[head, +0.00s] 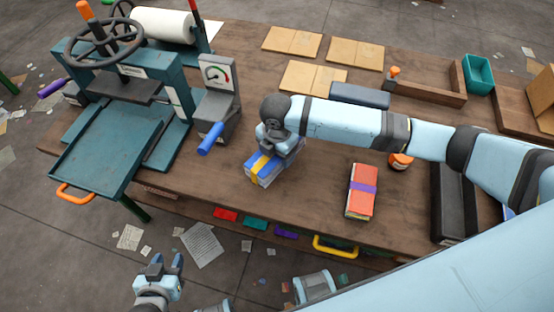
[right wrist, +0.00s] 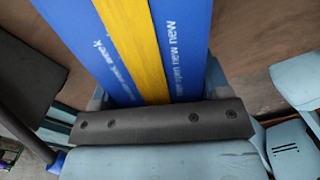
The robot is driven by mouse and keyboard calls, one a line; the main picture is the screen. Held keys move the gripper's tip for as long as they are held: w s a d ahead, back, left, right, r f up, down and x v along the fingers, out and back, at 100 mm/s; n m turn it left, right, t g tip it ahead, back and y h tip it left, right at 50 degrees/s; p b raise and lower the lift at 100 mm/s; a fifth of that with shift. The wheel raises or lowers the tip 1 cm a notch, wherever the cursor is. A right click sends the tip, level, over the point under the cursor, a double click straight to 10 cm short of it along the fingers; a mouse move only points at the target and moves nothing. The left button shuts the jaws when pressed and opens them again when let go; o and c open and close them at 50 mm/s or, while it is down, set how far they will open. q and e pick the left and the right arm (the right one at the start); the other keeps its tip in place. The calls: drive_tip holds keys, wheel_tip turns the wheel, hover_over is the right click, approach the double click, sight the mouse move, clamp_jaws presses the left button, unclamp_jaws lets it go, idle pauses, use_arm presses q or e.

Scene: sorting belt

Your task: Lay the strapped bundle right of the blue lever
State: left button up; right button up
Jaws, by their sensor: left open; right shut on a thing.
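A blue bundle with a yellow strap (head: 262,170) is in the jaws of my right gripper (head: 276,150), to the right of and a little nearer than the blue lever (head: 210,139). The blue lever sticks out from a grey gauge stand (head: 217,95). In the right wrist view the blue bundle (right wrist: 190,40) fills the top middle, white print on its cover; I cannot tell whether it touches the table. A second bundle, red-orange with a purple strap (head: 361,201), lies further right. My left gripper (head: 168,264) is open and empty, low in front of the table.
A teal press with a tray (head: 110,150) stands left. Cardboard pieces (head: 313,77), a dark flat block (head: 360,95), a wooden tray (head: 430,93) and a teal bin (head: 478,74) lie behind my right arm. An orange roll (head: 400,161) stands right. Bare tabletop separates the two bundles.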

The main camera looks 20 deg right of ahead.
drive_tip(key=shift+f, duration=2.15)
drive_tip(key=o, duration=1.3)
drive_tip(key=shift+f, duration=0.15)
drive_tip(key=shift+c, duration=0.2)
wheel_tip(320, 180, up, 12)
drive_tip(key=shift+r, duration=0.15)
